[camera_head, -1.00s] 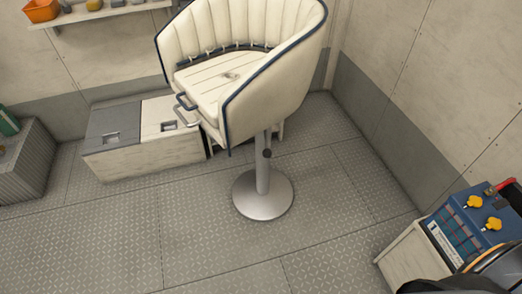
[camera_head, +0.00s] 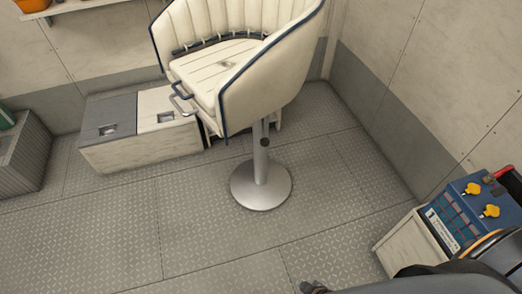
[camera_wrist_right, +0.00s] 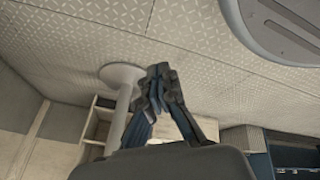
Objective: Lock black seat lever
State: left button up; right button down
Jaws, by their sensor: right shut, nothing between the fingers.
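The cream seat (camera_head: 235,75) with dark piping stands on a metal post with a round base (camera_head: 261,186). A small black knob or lever end (camera_head: 264,142) sticks out of the post below the seat. Two looped handles (camera_head: 181,97), one darker, show at the seat's front left edge. I cannot tell for sure which of these is the black seat lever. My right gripper (camera_head: 314,287) is at the bottom edge, in front of the base and well apart from the seat. In the right wrist view its fingers (camera_wrist_right: 160,78) are shut and empty, with the post (camera_wrist_right: 119,118) beyond. My left gripper is out of view.
A low locker (camera_head: 140,130) stands behind and left of the seat. A blue panel box (camera_head: 465,215) with yellow knobs is at the right. A grey ribbed box (camera_head: 22,155) is at the left. The plated floor (camera_head: 130,235) before the seat is clear.

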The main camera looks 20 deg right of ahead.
jog(key=w+a+r+n+t, duration=0.1)
jog(key=w+r+n+t, duration=0.1)
jog(key=w+r, duration=0.35)
jog(key=w+a+r+n+t, duration=0.1)
jog(key=w+r+n+t, duration=0.15)
jog(key=w, duration=0.55)
jog(key=w+a+r+n+t+y+b, duration=0.1)
jog(key=w+r+n, duration=0.4)
jog(key=r, duration=0.8)
jog(key=w+a+r+n+t+y+b, duration=0.1)
jog(key=w+r+n+t, duration=0.5)
jog(key=r, duration=0.8)
jog(key=w+a+y, duration=0.1)
jog(key=w+a, duration=0.1)
jog(key=w, duration=0.1)
jog(key=shift+w+r+y, duration=0.15)
jog(key=shift+y, duration=0.25)
jog(key=shift+a+n, duration=0.1)
jog(key=shift+n, duration=0.15)
jog(key=w+d, duration=0.1)
jog(key=w, duration=0.8)
jog(key=shift+w+p, duration=0.2)
jog(key=shift+p, duration=0.1)
